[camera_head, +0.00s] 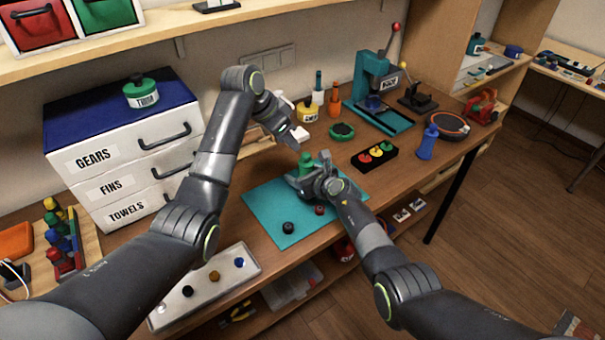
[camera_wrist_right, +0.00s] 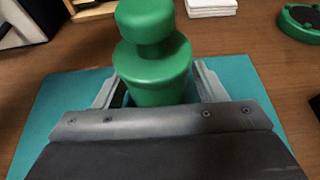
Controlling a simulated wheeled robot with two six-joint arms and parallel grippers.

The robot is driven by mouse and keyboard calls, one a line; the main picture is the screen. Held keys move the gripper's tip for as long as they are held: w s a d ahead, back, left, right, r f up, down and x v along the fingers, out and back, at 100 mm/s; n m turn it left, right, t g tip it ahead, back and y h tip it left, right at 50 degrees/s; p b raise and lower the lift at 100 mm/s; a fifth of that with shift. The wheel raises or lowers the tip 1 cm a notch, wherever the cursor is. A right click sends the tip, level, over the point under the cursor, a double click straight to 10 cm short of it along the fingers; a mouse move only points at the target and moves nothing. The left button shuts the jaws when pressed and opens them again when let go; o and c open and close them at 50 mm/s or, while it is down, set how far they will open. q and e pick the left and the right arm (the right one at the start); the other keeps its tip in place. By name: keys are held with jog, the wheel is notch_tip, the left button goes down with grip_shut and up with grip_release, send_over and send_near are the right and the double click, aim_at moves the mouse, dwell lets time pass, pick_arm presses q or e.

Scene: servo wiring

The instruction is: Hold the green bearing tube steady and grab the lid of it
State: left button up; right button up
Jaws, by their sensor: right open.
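The green bearing tube (camera_head: 306,162) stands upright near the back of the teal mat. In the right wrist view its body (camera_wrist_right: 153,78) and narrower-necked round lid (camera_wrist_right: 145,22) show clearly, with the lid on top. My right gripper (camera_head: 308,178) is low at the tube, with its open fingers (camera_wrist_right: 155,88) on either side of the body; whether they touch it is unclear. My left gripper (camera_head: 293,137) hangs above and slightly left of the tube, apart from it. Its finger opening is too small to make out.
The teal mat (camera_head: 265,205) bears a dark round part (camera_head: 288,228) and a red one (camera_head: 320,210). A drawer cabinet (camera_head: 120,150) stands left. A black block with coloured buttons (camera_head: 375,156), a green disc (camera_head: 342,131) and a teal press (camera_head: 375,100) stand right and behind.

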jog(key=shift+c, duration=0.3)
jog(key=c, duration=1.1)
